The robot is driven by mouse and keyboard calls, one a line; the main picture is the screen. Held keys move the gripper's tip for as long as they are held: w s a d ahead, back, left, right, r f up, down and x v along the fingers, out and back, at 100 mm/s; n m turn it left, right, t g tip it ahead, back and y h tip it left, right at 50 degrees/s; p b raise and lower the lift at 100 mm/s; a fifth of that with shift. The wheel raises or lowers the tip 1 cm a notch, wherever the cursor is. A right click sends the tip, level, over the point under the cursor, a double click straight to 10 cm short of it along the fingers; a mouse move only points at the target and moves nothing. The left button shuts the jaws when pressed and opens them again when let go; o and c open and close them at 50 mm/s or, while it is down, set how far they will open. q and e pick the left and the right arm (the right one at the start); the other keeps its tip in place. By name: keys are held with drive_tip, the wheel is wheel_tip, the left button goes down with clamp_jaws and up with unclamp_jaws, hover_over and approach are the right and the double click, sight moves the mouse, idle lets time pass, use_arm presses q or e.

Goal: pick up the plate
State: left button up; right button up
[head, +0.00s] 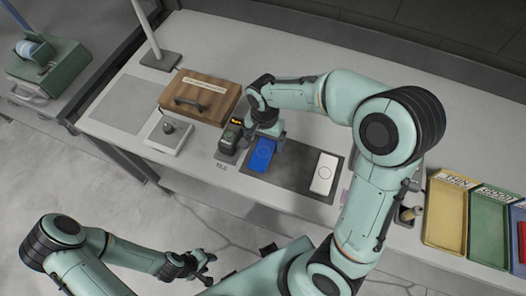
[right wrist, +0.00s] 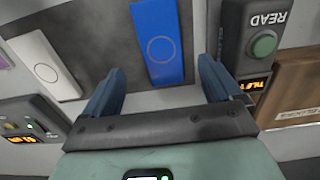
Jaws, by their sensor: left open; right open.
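A flat blue plate (head: 259,155) with a ring mark lies on a dark mat (head: 290,172) on the light table. It also shows in the right wrist view (right wrist: 158,35). A similar white plate (head: 324,172) lies on the mat to its right; it appears at the left in the right wrist view (right wrist: 45,62). My right gripper (head: 268,132) is open and empty above the blue plate's far end. In the right wrist view its two blue fingers (right wrist: 162,75) are spread, with the blue plate between and beyond them. My left gripper (head: 205,272) is open, off the table's front side.
A reader with a green button (right wrist: 263,45) stands close beside the blue plate, left of it in the head view (head: 230,140). A wooden case (head: 200,97) and a white button box (head: 168,134) stand further left. Yellow (head: 445,215) and green (head: 487,230) trays sit at the right.

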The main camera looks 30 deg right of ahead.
sight(263, 152)
drive_tip(key=f, duration=0.6)
drive_tip(key=shift+a, duration=0.2)
drive_tip(key=shift+r, duration=0.1)
drive_tip(key=c, duration=1.2)
